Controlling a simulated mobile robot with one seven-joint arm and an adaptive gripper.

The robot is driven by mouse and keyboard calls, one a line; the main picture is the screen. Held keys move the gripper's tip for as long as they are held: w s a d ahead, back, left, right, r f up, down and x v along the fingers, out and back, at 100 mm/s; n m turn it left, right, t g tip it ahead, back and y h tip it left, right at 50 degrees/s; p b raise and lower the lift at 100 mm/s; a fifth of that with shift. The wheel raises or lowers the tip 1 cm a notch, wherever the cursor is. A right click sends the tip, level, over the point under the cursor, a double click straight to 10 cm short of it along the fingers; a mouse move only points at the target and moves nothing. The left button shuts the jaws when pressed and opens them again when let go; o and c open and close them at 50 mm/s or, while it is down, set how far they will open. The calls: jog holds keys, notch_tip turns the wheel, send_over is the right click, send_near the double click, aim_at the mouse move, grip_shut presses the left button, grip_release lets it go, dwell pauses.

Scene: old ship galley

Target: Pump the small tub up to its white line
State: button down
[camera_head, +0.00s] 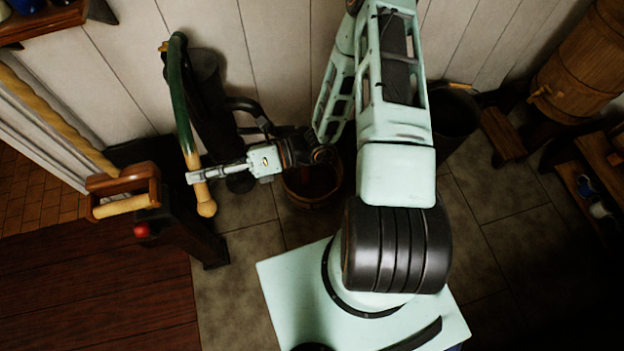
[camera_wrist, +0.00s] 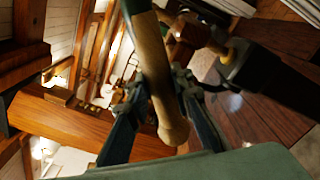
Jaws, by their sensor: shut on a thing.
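The pump (camera_head: 207,90) is a dark upright cylinder against the white plank wall, with a dark spout curving right. Its long green lever (camera_head: 184,110) comes down to a pale wooden grip (camera_head: 205,199). My gripper (camera_head: 197,175) is shut on the lever near the wooden grip. In the wrist view the wooden grip (camera_wrist: 152,65) passes between the fingers of my gripper (camera_wrist: 158,92). A small wooden tub (camera_head: 315,190) stands on the floor below the spout, partly covered by my wrist and arm. Its inside is dark; I cannot make out the white line or the water level.
A dark post with a wooden handle (camera_head: 125,207) and a red knob (camera_head: 141,230) stands left of the lever. A dark bucket (camera_head: 455,112) is behind my arm. A barrel with a tap (camera_head: 582,65) and a small wooden step (camera_head: 502,133) are at right. Tiled floor lies between.

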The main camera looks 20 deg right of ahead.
jog(key=shift+w+f, duration=0.15)
jog(key=shift+f, duration=0.45)
jog(key=w+f+n+b, duration=0.4)
jog(key=f+b, duration=0.4)
jog(key=shift+d, duration=0.25)
jog(key=shift+s, duration=0.1)
